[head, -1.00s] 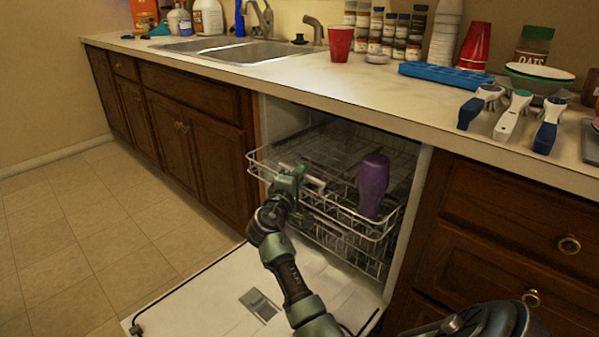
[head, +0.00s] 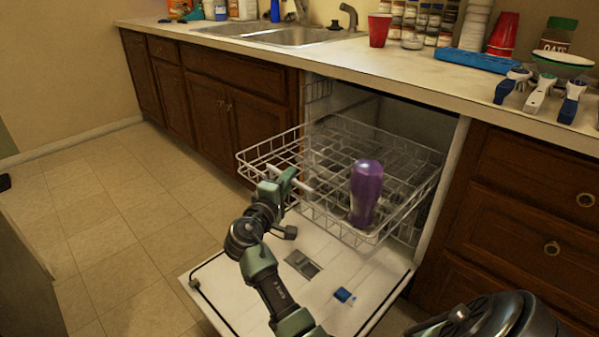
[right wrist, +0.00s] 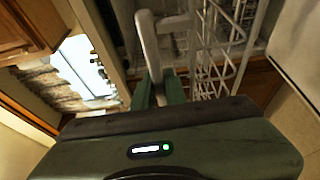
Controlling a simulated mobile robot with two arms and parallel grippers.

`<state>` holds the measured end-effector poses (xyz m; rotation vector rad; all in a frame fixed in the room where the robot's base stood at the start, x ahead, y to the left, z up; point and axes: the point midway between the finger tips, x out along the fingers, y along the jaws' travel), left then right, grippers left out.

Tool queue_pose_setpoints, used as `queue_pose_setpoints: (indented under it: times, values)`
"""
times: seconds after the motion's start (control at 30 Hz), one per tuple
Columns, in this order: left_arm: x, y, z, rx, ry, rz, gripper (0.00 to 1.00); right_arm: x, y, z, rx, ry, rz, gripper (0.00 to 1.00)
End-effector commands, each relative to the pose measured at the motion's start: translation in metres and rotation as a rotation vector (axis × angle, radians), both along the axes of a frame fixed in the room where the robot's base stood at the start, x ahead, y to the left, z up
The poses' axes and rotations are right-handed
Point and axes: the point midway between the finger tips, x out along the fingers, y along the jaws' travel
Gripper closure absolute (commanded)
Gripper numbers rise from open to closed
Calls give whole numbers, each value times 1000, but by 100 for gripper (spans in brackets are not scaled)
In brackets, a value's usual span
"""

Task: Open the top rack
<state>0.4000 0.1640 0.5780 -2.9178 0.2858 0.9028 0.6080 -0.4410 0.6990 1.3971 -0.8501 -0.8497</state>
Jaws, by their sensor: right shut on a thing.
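The top rack (head: 285,148) of the dishwasher is a white wire basket. In the head view it sticks well out of the dishwasher opening, above the lowered door. My right gripper (head: 284,181) is at the rack's front edge, shut on its pale front handle. In the right wrist view, my right gripper (right wrist: 160,90) has the pale handle (right wrist: 150,45) between its fingers, with the rack's wires beside it. A purple bottle (head: 366,190) stands upright in the rack. My left gripper is not in view.
The open dishwasher door (head: 230,290) lies flat below the rack, with a small blue item (head: 345,296) on it. The counter (head: 400,72) above holds a red cup (head: 379,30), jars and utensils. The tiled floor (head: 110,230) at left is clear.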

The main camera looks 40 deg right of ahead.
Motion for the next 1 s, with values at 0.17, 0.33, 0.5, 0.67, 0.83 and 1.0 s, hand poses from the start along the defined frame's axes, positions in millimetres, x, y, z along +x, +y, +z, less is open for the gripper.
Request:
queue_pose_setpoints:
  times: [0.17, 0.33, 0.5, 0.67, 0.83, 1.0]
  values:
    - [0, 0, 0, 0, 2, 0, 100, -2, 19, -2, 2, 2, -2, 100]
    - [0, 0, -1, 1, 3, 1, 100, -3, 27, -2, 2, 2, -3, 100]
    - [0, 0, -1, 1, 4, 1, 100, -3, 30, -2, 3, 3, -2, 100]
    - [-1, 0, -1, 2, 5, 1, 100, -3, 31, -3, 4, 3, -1, 100]
    - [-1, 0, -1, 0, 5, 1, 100, -3, 31, -3, 5, 4, 1, 78]
    - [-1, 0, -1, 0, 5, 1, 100, -3, 30, -2, 3, 1, 0, 78]
